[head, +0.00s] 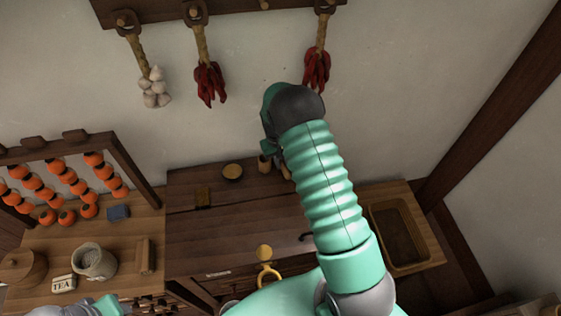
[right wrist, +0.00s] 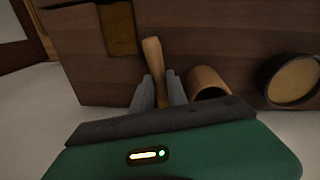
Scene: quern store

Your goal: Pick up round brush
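A light wooden handle (right wrist: 153,60), which looks like the round brush's, stands between the grey fingers of my right gripper (right wrist: 160,88) in the right wrist view. Its far end sticks out past the fingertips, and its other end is hidden. The fingers are close on both sides of it; I cannot tell whether they press on it. In the head view my right arm reaches to the back of the dark counter and hides most of the gripper and the brush.
A wooden cup (right wrist: 208,82) stands close beside the right fingers, with a dark round bowl (right wrist: 292,80) beyond it. The dark counter (head: 235,228) is mostly clear in front. A wooden basin (head: 402,267) is at the right. A tea box (head: 64,284) is at the left.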

